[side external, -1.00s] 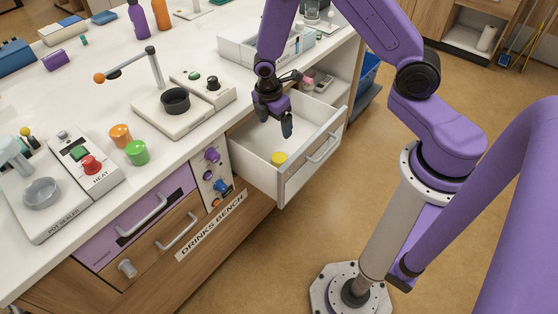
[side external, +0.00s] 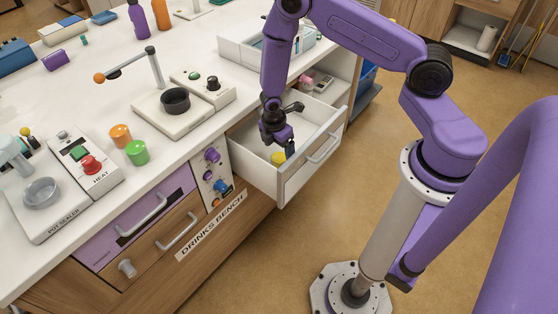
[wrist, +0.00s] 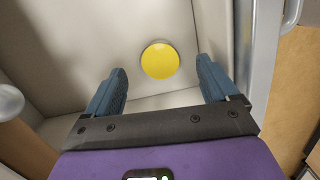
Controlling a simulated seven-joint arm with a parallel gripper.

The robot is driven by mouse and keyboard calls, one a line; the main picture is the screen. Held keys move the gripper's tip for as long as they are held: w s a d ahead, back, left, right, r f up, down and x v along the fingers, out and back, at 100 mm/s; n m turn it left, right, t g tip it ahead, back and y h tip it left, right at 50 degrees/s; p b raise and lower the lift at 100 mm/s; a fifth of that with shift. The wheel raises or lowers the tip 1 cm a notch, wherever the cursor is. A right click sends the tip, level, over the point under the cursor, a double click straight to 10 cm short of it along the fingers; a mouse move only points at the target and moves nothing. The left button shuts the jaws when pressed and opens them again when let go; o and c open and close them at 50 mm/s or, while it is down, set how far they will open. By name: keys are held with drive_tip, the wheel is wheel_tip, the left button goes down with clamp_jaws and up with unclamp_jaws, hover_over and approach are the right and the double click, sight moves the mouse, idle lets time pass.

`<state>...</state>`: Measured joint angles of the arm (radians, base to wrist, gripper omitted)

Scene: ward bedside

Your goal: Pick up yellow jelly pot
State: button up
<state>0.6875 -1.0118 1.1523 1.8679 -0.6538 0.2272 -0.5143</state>
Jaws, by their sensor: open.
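The yellow jelly pot (side external: 278,158) sits inside the open white drawer (side external: 258,172), near its front corner. In the wrist view the pot shows as a round yellow top (wrist: 160,60), ahead of my fingertips and between their lines. My gripper (side external: 284,146) is down inside the drawer, just above and beside the pot, and partly overlaps it in the side view. In the wrist view my gripper (wrist: 161,82) has its two blue fingers wide apart with nothing between them. I cannot tell whether a finger touches the pot.
The drawer's front panel with its handle (side external: 322,150) stands close to my gripper, and the drawer walls surround it. An orange pot (side external: 121,135) and a green pot (side external: 137,152) stand on the bench to the left. Open floor lies right of the drawer.

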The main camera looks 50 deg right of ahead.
sight(279, 155)
drive_tip(key=shift+d+f, duration=0.1)
drive_tip(key=shift+f, duration=2.35)
drive_tip(key=c, duration=1.1)
